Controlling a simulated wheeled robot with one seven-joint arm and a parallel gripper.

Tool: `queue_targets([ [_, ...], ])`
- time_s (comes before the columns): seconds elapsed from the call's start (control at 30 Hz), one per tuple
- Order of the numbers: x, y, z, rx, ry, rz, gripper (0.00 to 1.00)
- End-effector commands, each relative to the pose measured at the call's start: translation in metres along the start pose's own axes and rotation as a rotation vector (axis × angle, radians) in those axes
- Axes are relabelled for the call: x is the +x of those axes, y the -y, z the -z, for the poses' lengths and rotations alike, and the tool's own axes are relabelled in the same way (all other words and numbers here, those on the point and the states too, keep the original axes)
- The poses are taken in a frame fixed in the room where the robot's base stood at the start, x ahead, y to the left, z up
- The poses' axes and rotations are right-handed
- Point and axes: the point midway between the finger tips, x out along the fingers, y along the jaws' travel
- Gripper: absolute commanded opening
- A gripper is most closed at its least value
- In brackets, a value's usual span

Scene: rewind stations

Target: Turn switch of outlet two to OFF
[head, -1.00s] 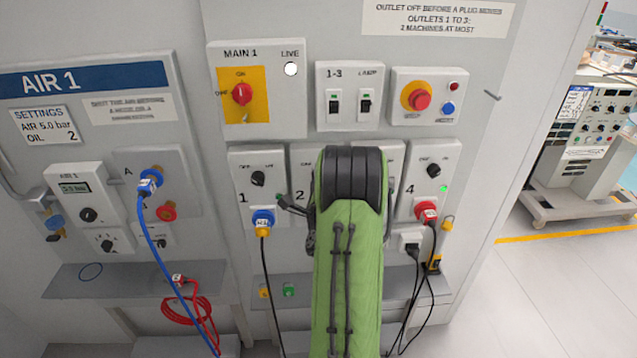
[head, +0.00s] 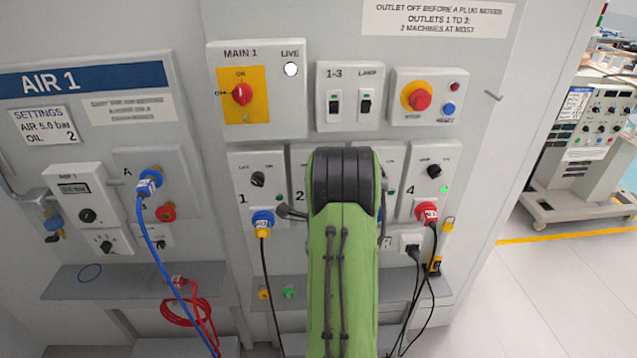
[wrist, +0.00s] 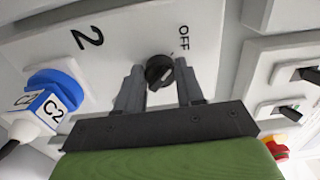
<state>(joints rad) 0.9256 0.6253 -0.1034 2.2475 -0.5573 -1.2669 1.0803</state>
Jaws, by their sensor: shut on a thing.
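The switch of outlet two is a black round knob (wrist: 160,72) with a pale mark on its face, in the wrist view. The word OFF (wrist: 184,37) is printed near it and a large 2 (wrist: 87,35) stands further left. My gripper (wrist: 160,80) has one finger on each side of the knob and is shut on it. A blue plug labelled C2 (wrist: 52,100) sits in the outlet's socket. In the head view, my green arm hides most of the outlet two panel (head: 299,165), its knob and my gripper.
Outlet one (head: 258,165) is left of my arm, with a blue plug (head: 263,220). Outlet four (head: 435,160) is on the right, with a red plug (head: 427,211) and a lit green lamp. Above are the 1-3 and LAMP switches (head: 350,95) and the red stop button (head: 420,99).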

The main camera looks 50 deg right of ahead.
Motion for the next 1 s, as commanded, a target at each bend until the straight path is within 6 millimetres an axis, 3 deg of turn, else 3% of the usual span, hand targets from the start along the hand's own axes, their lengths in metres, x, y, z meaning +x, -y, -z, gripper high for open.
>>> queue_targets([
  [0.03,-0.001,-0.002,-0.001,-0.001,0.002,-0.007,0.07],
  [0.07,-0.001,-0.002,-0.001,-0.001,0.002,-0.007,0.42],
  [0.2,-0.001,-0.002,-0.001,0.0,0.002,-0.005,0.63],
  [0.57,-0.005,-0.002,0.0,0.001,0.0,0.0,0.63],
  [0.73,-0.031,-0.008,0.001,0.001,-0.002,0.001,0.63],
  [0.93,-0.077,-0.008,0.001,0.001,-0.002,0.002,0.63],
  [1.0,-0.085,-0.007,-0.007,-0.013,0.02,0.005,0.63],
])
